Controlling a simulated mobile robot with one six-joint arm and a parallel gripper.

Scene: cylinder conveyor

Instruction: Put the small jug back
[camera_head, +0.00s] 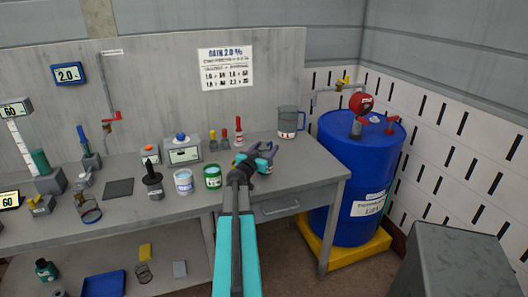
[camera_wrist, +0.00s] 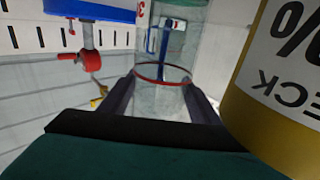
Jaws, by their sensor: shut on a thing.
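My gripper (camera_head: 263,152) is over the right part of the bench, close to its front edge. In the upside-down wrist view, its two dark fingers (camera_wrist: 161,100) are shut on a clear vessel with a red ring (camera_wrist: 163,104), which I take for the small jug. It cannot be made out clearly in the head view, and I cannot tell whether it touches the bench. A larger clear jug (camera_head: 288,121) with a red and white label stands upright at the back right of the bench, beyond my gripper.
A green can (camera_head: 212,176), a white-blue can (camera_head: 183,182) and small red-topped bottles (camera_head: 239,133) stand left of my gripper. A blue drum (camera_head: 350,190) stands right of the bench (camera_head: 310,172). A yellow labelled thing (camera_wrist: 285,100) is close in the wrist view.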

